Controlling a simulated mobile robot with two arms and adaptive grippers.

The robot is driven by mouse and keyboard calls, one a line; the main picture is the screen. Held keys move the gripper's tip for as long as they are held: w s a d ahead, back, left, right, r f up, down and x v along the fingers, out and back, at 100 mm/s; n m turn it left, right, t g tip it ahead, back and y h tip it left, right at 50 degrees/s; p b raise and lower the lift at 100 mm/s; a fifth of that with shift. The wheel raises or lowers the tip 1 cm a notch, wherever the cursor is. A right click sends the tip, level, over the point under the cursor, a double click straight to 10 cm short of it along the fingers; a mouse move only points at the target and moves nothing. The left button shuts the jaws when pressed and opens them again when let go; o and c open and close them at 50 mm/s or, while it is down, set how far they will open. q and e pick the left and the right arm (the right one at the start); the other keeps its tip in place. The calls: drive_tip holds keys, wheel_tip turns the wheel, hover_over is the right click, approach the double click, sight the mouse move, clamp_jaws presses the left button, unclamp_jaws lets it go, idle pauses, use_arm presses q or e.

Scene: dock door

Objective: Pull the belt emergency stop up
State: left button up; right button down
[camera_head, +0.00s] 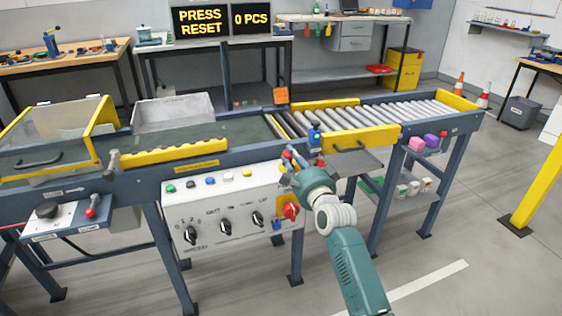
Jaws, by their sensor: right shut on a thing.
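The control panel (212,198) is a pale box on the front of the conveyor. It has a row of coloured buttons on top and several black knobs on its face. My right arm reaches in from the lower right, and my right gripper (289,163) is at the panel's top right end. It is shut on a small red part, which looks like the head of the belt emergency stop; the fingers and wrist hide most of it. I cannot tell whether the head is up or down. My left gripper is not in view.
A red rotary switch (291,210) on yellow sits just below my right gripper. A blue-topped device (314,137) and a yellow guard (360,140) stand close behind. A sign (200,21) reads PRESS RESET.

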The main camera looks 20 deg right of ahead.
drive_tip(key=shift+r, duration=0.15)
drive_tip(key=c, duration=1.8)
unclamp_jaws()
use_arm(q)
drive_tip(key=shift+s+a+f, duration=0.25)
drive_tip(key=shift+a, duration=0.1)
use_arm(e)
drive_tip(key=shift+o, duration=0.2)
drive_tip(key=shift+s, duration=0.2)
drive_tip(key=s, duration=1.1)
drive_tip(key=shift+s+d, duration=0.25)
drive_tip(key=shift+s, duration=0.1)
